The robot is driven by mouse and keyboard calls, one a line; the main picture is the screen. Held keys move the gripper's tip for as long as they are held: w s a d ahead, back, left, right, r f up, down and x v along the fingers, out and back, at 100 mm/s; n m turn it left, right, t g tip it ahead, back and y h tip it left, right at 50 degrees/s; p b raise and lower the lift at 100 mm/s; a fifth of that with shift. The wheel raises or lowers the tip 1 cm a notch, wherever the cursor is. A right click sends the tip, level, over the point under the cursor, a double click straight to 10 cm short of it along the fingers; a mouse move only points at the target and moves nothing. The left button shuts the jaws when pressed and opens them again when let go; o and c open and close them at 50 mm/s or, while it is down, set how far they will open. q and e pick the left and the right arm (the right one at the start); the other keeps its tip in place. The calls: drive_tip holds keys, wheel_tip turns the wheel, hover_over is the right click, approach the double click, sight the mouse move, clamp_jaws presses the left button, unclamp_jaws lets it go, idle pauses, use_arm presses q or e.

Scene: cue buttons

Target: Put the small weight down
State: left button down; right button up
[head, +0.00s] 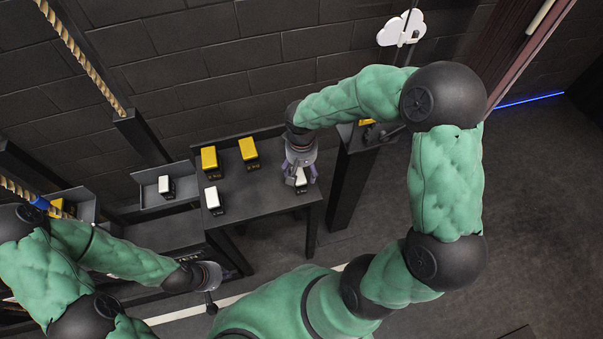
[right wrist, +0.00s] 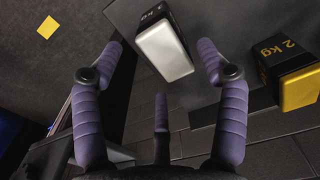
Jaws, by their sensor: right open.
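A small white weight with a black labelled base (head: 301,177) stands on the dark table (head: 262,192), near its right end. My right gripper (head: 299,176) is just above it, with its purple fingers spread. In the right wrist view the white weight (right wrist: 163,52) shows between and beyond the open fingers, with a gap on both sides. A second white weight (head: 213,198) stands at the table's front left. Two yellow weights (head: 209,158) (head: 248,149) stand along the back; one, marked 2 kg, shows in the right wrist view (right wrist: 299,88). My left gripper (head: 210,298) is low at left; its fingers are unclear.
A tray left of the table holds another white weight (head: 165,185). A tray further left holds a yellow one (head: 57,208). A dark pedestal (head: 350,180) stands close right of the table. Ropes hang at left. The floor at right is clear.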

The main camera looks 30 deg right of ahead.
sight(302, 174)
wheel_tip(302, 174, up, 6)
drive_tip(key=shift+f+p, duration=0.15)
drive_tip(key=shift+p, duration=0.45)
